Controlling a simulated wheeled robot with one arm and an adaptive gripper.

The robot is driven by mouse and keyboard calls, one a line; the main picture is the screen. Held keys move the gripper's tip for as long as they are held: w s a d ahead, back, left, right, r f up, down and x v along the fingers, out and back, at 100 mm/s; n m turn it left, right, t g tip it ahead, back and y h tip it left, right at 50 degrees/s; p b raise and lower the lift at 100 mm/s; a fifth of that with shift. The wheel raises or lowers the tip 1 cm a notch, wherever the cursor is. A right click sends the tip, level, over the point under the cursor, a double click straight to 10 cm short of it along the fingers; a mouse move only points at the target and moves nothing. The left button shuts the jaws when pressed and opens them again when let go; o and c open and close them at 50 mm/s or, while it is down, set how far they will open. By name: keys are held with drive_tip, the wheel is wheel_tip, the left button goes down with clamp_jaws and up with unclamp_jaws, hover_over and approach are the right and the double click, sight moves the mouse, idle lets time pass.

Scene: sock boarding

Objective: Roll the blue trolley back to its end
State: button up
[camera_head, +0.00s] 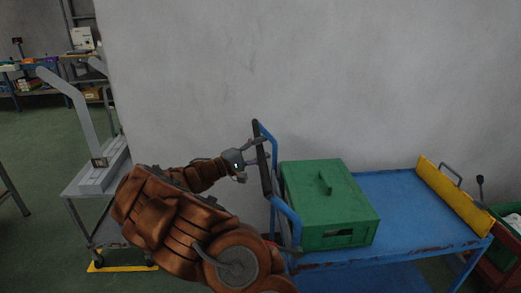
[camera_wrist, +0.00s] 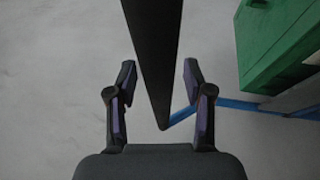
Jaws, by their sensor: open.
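The blue trolley (camera_head: 405,200) stands against the grey wall, with a blue tubular push handle at its left end. The handle's black grip bar (camera_head: 264,172) also shows in the wrist view (camera_wrist: 154,50), running between the two fingers. My gripper (camera_head: 253,160) is open at the left side of this bar, with its fingers on either side of it in the wrist view (camera_wrist: 157,100). I cannot tell whether a finger touches the bar. A green lidded box (camera_head: 335,190) sits on the trolley's left part. Part of the trolley's lower left is hidden behind my arm.
A yellow end board (camera_head: 452,197) with a metal handle stands at the trolley's right end. A red crate (camera_head: 503,245) is at the far right. A grey cart (camera_head: 92,182) with a sock form stands at left, near yellow floor marking (camera_head: 118,267).

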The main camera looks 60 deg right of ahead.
clamp_jaws()
idle(0.4)
